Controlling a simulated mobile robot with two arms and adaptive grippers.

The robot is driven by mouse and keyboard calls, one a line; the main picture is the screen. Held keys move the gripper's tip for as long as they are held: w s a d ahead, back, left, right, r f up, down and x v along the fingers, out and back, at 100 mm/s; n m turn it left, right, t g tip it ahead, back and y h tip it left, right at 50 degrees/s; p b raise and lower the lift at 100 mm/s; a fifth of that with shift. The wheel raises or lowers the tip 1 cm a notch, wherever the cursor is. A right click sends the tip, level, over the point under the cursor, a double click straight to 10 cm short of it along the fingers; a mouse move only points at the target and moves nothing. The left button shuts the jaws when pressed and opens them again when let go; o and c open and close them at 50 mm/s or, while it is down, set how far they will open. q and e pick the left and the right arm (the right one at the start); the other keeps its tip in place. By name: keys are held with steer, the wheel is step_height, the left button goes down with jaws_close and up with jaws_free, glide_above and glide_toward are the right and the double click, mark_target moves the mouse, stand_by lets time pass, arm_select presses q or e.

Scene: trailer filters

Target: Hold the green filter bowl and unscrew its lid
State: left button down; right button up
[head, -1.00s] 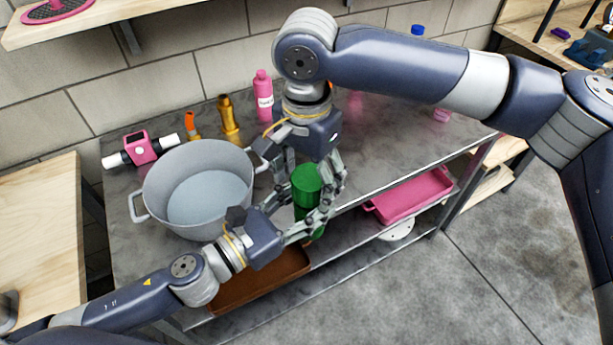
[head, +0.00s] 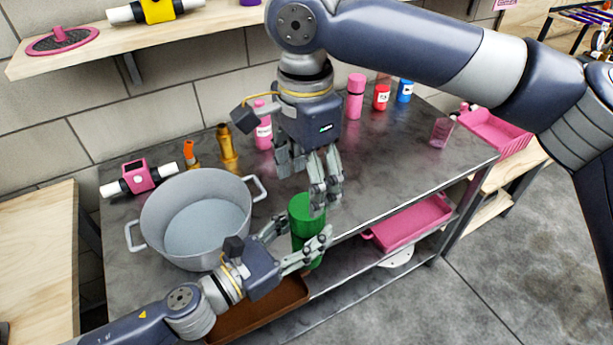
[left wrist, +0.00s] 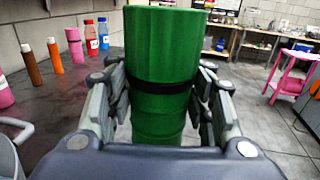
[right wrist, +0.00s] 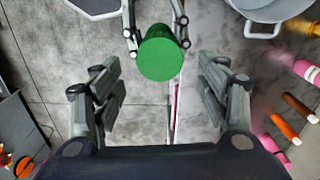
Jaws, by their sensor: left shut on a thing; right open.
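The green filter bowl (head: 307,245) stands upright at the front edge of the metal table, held above the lower shelf. Its lid (head: 303,206) is the upper green part and sits on the bowl; a dark ring marks the seam in the left wrist view (left wrist: 165,45). My left gripper (head: 298,247) is shut on the bowl, with fingers on both sides around the seam. My right gripper (head: 320,200) is open, pointing down just above the lid. The right wrist view shows the lid's round top (right wrist: 160,59) ahead between the spread fingers, apart from them.
A grey pot (head: 160,235) stands left of the bowl. Several bottles, including a pink one (head: 356,97), stand along the back. A brown tray (head: 270,305) and a pink tray (head: 410,225) lie on the lower shelf. The tabletop right of my right gripper is mostly clear.

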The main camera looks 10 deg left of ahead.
mark_target(307, 206)
steer(key=shift+r+m, duration=0.15)
steer(key=shift+m, duration=0.15)
steer(key=shift+f, duration=0.2)
step_height(307, 206, down, 7)
steer(key=shift+f, duration=0.2)
steer(key=c, duration=1.1)
steer(key=shift+c, duration=0.3)
